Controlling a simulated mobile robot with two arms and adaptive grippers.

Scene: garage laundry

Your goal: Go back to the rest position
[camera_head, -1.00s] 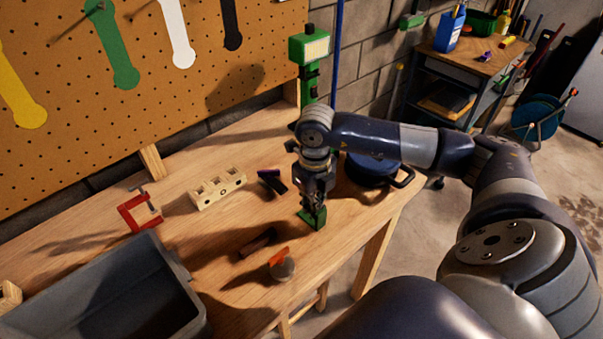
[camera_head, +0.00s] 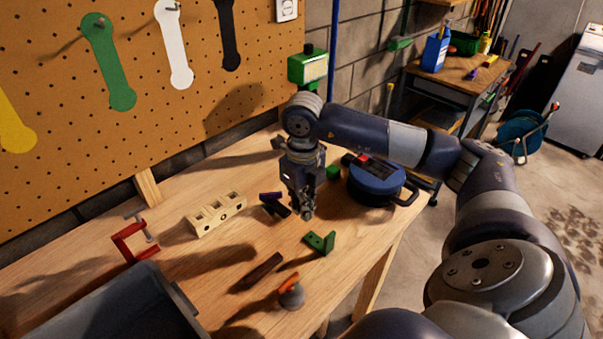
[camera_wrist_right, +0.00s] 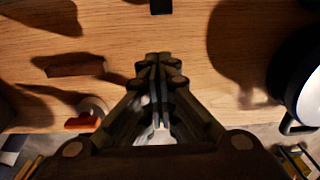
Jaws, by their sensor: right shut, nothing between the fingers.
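My right gripper (camera_head: 304,212) points down over the workbench (camera_head: 350,232) in the head view. It is shut and empty. In the right wrist view its closed fingers (camera_wrist_right: 160,62) meet above the wood with nothing between them. A green bracket (camera_head: 320,242) lies on the bench just in front of and below the gripper. A dark purple-and-black object (camera_head: 272,204) lies beside the gripper on its left. My left gripper is not in view.
A grey bin (camera_head: 125,305), a red clamp (camera_head: 132,240), a wooden block with holes (camera_head: 216,214), a brown bar (camera_head: 262,270) and an orange-handled round tool (camera_head: 291,294) are on the bench. A blue round container (camera_head: 376,182) stands right of the gripper. A pegboard (camera_head: 150,110) is behind.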

